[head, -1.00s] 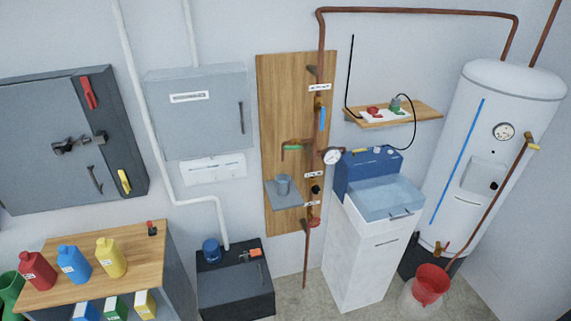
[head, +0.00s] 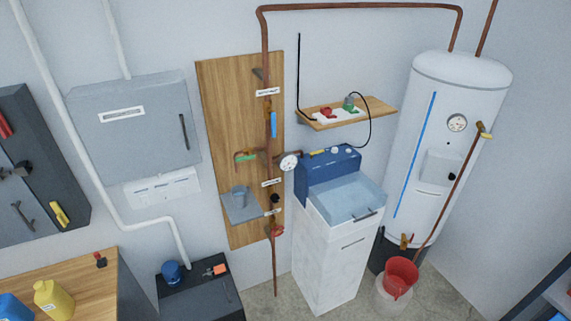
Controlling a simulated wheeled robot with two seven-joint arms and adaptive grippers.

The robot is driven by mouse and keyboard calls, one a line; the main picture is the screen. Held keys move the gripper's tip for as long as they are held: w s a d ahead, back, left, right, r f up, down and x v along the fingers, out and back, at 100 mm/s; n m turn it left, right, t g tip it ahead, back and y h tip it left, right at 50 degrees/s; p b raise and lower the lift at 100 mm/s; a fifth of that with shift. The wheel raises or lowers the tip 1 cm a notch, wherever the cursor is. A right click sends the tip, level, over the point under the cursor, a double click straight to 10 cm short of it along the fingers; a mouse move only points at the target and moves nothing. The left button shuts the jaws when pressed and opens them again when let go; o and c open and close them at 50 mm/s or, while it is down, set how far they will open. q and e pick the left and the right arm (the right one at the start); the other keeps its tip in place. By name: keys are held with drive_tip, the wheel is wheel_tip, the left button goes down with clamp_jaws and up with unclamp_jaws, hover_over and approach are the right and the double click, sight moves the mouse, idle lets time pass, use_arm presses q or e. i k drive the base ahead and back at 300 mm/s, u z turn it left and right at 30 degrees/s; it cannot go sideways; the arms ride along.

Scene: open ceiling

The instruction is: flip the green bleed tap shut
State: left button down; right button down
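The green bleed tap (head: 246,156) is a small green lever on a short copper branch, left of the vertical copper pipe (head: 267,60) on the wooden board (head: 222,100). Its lever looks roughly level, in line with the branch. A grey cup (head: 240,197) stands below it on a small grey shelf (head: 238,211). A blue lever (head: 273,124) is higher on the pipe and a red handle (head: 277,231) is near its bottom. A round gauge (head: 288,162) sits to the right. Neither of my grippers shows in the head view.
A blue-and-white sink cabinet (head: 325,255) stands right of the board, with a wooden shelf (head: 346,113) above it. A dark low box (head: 190,290) stands at lower left, beside a wooden-topped bench (head: 75,290). A white tank (head: 450,110) and red bucket (head: 400,275) are at right. Floor shows between box and sink cabinet.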

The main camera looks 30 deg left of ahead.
sight(251, 156)
drive_tip(key=z, duration=0.1)
drive_tip(key=i, duration=0.95)
drive_tip(key=u, duration=0.75)
